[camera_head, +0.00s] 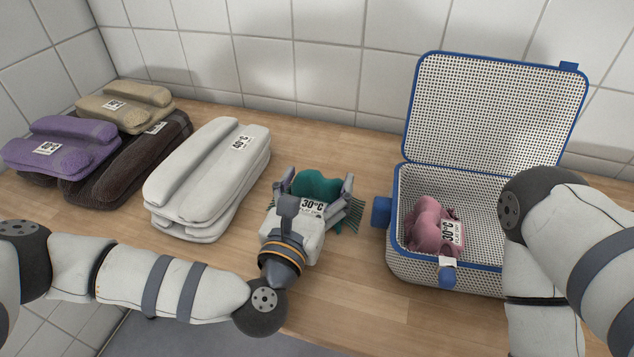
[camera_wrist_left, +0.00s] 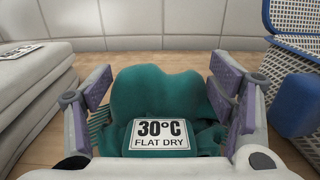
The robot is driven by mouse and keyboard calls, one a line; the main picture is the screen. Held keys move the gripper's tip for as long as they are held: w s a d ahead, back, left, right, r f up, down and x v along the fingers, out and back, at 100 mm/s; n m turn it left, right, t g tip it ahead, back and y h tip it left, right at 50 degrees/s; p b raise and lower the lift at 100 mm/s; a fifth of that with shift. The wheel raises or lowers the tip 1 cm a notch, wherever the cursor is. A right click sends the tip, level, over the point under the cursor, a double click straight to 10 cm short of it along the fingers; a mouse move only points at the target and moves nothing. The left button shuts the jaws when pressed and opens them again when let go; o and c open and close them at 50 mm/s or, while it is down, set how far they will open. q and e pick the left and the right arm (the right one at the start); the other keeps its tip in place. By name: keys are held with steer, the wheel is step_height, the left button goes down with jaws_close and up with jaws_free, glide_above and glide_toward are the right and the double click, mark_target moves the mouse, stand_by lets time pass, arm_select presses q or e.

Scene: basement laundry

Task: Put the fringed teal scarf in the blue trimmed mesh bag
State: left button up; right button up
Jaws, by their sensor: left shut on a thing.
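The fringed teal scarf (camera_head: 316,186) is folded into a bundle on the wooden counter in the middle of the head view, its fringe showing at the sides. It carries a white "30°C flat dry" label. My left gripper (camera_head: 320,181) is shut on the scarf, a finger on each side; this also shows in the left wrist view, with the scarf (camera_wrist_left: 155,95) between the fingers. The blue trimmed mesh bag (camera_head: 425,277) stands open to the right of the scarf, its lid (camera_head: 500,110) raised. My right gripper is out of view.
A pink garment (camera_head: 428,225) with a 30°C label lies inside the bag at its left. White folded towels (camera_head: 210,185) lie left of my gripper. Purple (camera_head: 65,145), beige (camera_head: 125,105) and dark brown (camera_head: 130,165) bundles lie farther left. My right arm overlaps the bag's right side.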

arm_select(q)
steer(key=shift+f, duration=0.1)
steer(key=shift+f, duration=0.15)
steer(key=o, duration=1.1)
steer(key=shift+o, duration=0.2)
